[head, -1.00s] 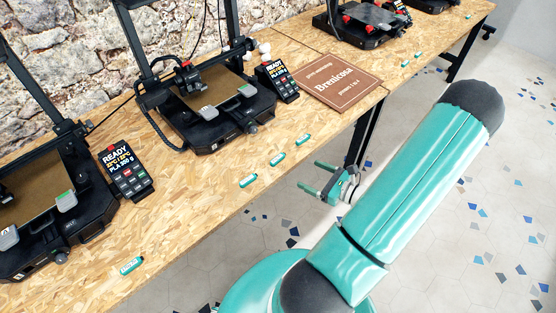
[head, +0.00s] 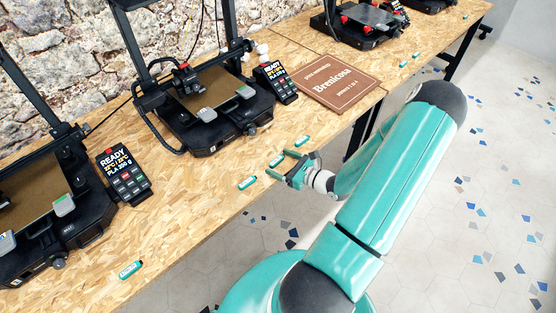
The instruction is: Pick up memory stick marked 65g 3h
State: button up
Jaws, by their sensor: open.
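Several small green-and-white memory sticks lie on the wooden bench. Three lie in a loose row in front of the middle printer: a left stick (head: 247,183), a middle stick (head: 277,160) and a right stick (head: 303,142). Another stick (head: 130,270) lies alone at the lower left. The print on them is too small to read, so I cannot tell which is marked 65g 3h. My gripper (head: 282,164) is open and empty at the bench's front edge, with its green fingers around or just above the middle stick; I cannot tell whether they touch it.
The middle printer (head: 205,125) with its control screen (head: 275,82) stands behind the row. A left printer (head: 60,225) has its own screen (head: 124,174). A brown sign (head: 338,82) lies to the right. More sticks (head: 404,64) lie farther off. Bare bench (head: 185,210) separates the left stick and lone stick.

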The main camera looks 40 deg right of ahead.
jog(key=c, duration=1)
